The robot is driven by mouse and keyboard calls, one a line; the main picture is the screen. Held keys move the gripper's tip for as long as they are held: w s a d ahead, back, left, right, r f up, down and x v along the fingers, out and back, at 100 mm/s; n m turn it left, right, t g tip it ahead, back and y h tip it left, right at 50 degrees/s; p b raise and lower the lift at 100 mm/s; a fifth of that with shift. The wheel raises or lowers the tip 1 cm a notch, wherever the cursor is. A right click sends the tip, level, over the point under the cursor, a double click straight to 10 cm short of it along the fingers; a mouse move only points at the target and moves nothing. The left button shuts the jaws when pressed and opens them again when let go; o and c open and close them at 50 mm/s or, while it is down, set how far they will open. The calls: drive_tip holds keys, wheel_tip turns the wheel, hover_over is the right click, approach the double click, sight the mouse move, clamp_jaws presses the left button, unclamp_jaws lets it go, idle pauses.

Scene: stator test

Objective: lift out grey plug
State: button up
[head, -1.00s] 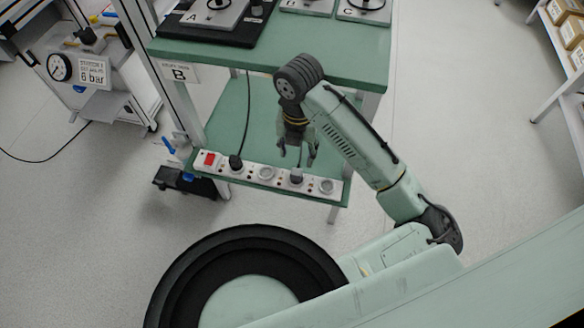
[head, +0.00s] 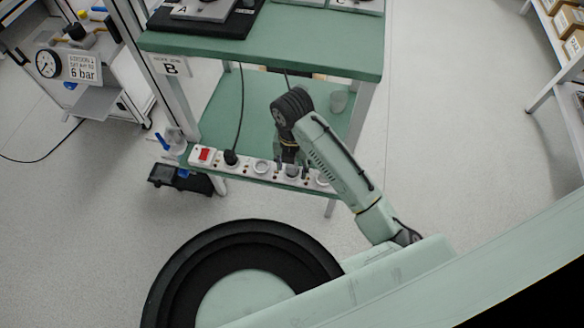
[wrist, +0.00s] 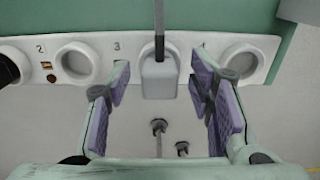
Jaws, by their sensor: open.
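The grey plug (wrist: 158,75) sits in socket 3 of the white power strip (wrist: 25,45), with its grey cable running up from it in the wrist view. My gripper (wrist: 162,105) is open, its purple-padded fingers to the left and right of the plug. The fingers look apart from it. In the head view my gripper (head: 291,165) is down at the strip, over the plug's place. The plug is mostly hidden there by the fingers.
A black plug (head: 231,158) with a black cable is in the strip's left part, beside a red switch (head: 204,154). Empty sockets lie on both sides of the grey plug. The green table top (head: 270,50) overhangs behind my arm. A clear cup (head: 338,101) stands on the lower shelf.

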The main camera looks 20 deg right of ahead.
drive_tip(key=shift+c, duration=0.2)
clamp_jaws()
idle(0.3)
drive_tip(key=shift+r, duration=0.15)
drive_tip(key=shift+r, duration=0.65)
wheel_tip(320, 180, up, 2)
drive_tip(key=shift+s+r, duration=0.1)
drive_tip(key=s+a+r+p, duration=0.1)
drive_tip(key=s+a+p, duration=0.5)
drive_tip(key=s, duration=0.8)
drive_tip(key=shift+a+r, duration=0.15)
drive_tip(key=shift+a, duration=0.55)
